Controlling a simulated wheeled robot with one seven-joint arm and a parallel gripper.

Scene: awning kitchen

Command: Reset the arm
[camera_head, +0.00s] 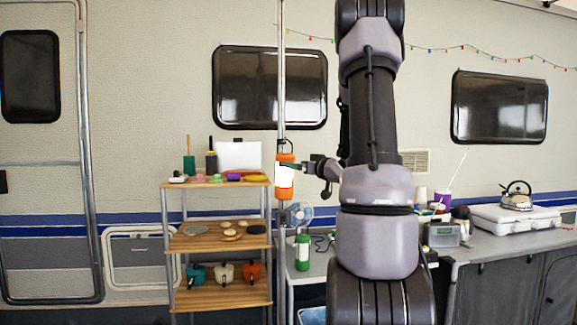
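My arm rises through the middle of the head view, and its upper part reaches the top edge. My gripper (306,165) shows at the left of the arm and points left. Its dark fingertips are small and lie beside or over an orange-and-white lantern-like object (285,180) at the awning pole (281,85). I cannot tell whether they touch it, or whether the fingers are open or shut. Much of the wrist is hidden behind my arm.
A wooden shelf rack (216,238) with pots and small items stands left of the pole. A grey counter (500,237) at right carries a kettle (516,195) and a white case (510,220). A green bottle (303,252) and a fan (299,214) stand near the pole.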

